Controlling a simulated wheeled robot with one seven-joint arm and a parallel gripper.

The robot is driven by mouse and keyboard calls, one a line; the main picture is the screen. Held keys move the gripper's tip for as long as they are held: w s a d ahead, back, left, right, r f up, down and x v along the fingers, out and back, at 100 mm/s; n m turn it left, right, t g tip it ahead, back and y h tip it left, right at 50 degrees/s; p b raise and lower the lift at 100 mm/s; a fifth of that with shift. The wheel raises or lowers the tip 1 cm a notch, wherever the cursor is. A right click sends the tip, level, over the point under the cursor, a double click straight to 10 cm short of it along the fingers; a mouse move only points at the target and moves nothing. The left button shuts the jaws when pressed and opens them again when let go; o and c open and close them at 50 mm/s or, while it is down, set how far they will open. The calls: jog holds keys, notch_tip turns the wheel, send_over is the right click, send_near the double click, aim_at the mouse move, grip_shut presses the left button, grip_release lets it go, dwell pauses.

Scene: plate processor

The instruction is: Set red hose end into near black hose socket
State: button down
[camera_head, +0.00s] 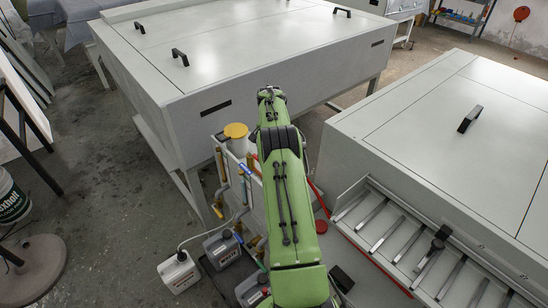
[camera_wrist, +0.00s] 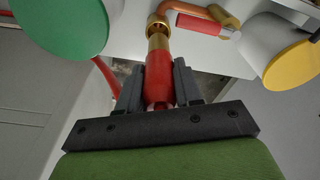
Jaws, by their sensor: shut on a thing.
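In the wrist view my gripper (camera_wrist: 158,82) is closed around the red hose end (camera_wrist: 158,72), one dark finger on each side. The hose end has a brass tip (camera_wrist: 158,42) that points up the picture. A brass fitting (camera_wrist: 157,20) on a copper pipe lies right at this tip. I cannot tell whether they touch or are joined. A red hose length (camera_wrist: 103,78) shows left of the fingers. I cannot pick out a black hose socket in either view. In the head view my green arm hides the gripper and hose end.
A green round lid (camera_wrist: 62,22) and a yellow-lidded container (camera_wrist: 292,62) flank the fitting. A red-handled valve (camera_wrist: 198,25) sits close right. Large grey machines (camera_head: 240,50) (camera_head: 450,130) stand either side of my arm. Canisters (camera_head: 179,272) stand on the floor at lower left.

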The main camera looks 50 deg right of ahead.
notch_tip(320, 180, up, 12)
jog(key=p, duration=0.9)
jog(key=shift+f+p, duration=0.15)
jog(key=shift+p, duration=0.15)
jog(key=shift+f, duration=0.1)
